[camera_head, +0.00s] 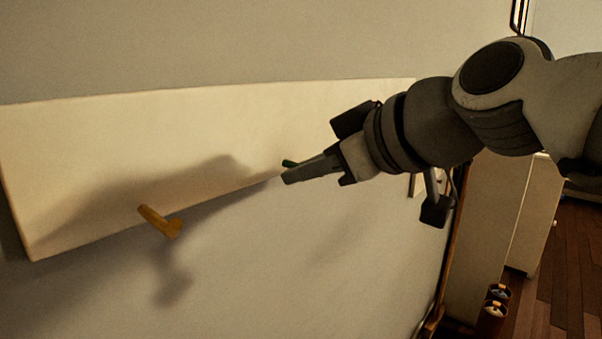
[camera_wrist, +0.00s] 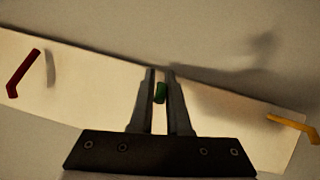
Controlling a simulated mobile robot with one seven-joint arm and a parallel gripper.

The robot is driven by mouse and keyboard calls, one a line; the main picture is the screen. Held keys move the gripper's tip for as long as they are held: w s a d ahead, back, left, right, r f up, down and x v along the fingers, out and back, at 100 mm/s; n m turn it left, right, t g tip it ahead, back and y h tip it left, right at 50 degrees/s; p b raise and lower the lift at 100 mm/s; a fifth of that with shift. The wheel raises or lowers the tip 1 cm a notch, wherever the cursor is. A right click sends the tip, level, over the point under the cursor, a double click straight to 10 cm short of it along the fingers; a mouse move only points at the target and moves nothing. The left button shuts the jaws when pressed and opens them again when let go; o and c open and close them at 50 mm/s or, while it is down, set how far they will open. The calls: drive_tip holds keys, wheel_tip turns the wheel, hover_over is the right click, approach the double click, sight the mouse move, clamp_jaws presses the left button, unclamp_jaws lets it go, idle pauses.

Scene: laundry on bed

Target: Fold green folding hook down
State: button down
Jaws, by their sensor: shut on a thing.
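The green folding hook (camera_head: 289,163) is a small dark green piece near the right part of the cream wall board (camera_head: 100,140), mostly hidden by my gripper in the head view. In the wrist view the green hook (camera_wrist: 160,92) shows between the two fingers of my gripper (camera_wrist: 161,72). My gripper (camera_head: 288,177) is shut on it, reaching in from the right, with its tips at the board's lower edge. How far the hook is folded cannot be told.
A yellow hook (camera_head: 160,222) sticks out from the board's left part. It also shows at right in the wrist view (camera_wrist: 292,125). A red hook (camera_wrist: 22,72) is at left there. A pale cabinet (camera_head: 495,205) stands at right. The wall below the board is clear.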

drive_tip(key=shift+a, duration=0.1)
drive_tip(key=c, duration=0.9)
unclamp_jaws()
drive_tip(key=shift+p+v, duration=1.65)
drive_tip(key=shift+v, duration=7.1)
